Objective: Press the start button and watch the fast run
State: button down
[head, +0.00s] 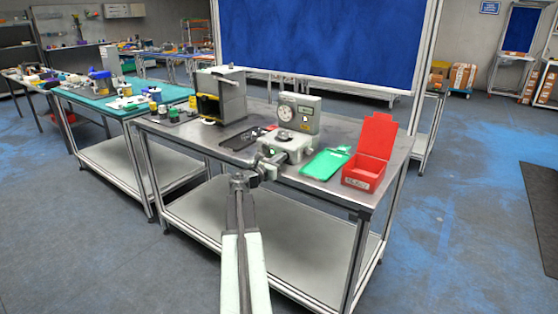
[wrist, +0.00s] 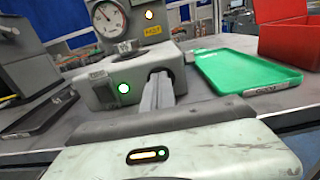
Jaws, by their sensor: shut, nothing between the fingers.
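A grey test device with a round dial gauge (wrist: 108,20) stands on the metal bench; it also shows in the head view (head: 301,112). My gripper (wrist: 161,76) is shut and empty. Its fingers point at a dark round spot on the block's front, right of the green light, and overlap it. I cannot tell whether they touch it, and they hide part of it. No part is plainly marked as the start button.
A green tray (head: 325,163) and an open red box (head: 367,165) lie to the right of the device. A black tray (head: 240,139) and a grey open-fronted box (head: 221,95) stand to the left. The bench's front edge is close below my gripper.

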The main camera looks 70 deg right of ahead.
jog(key=shift+s+d+r, duration=0.1)
jog(key=shift+s+d, duration=0.05)
jog(key=shift+s, duration=0.05)
jog(key=v, duration=1.4)
jog(key=shift+w, duration=0.2)
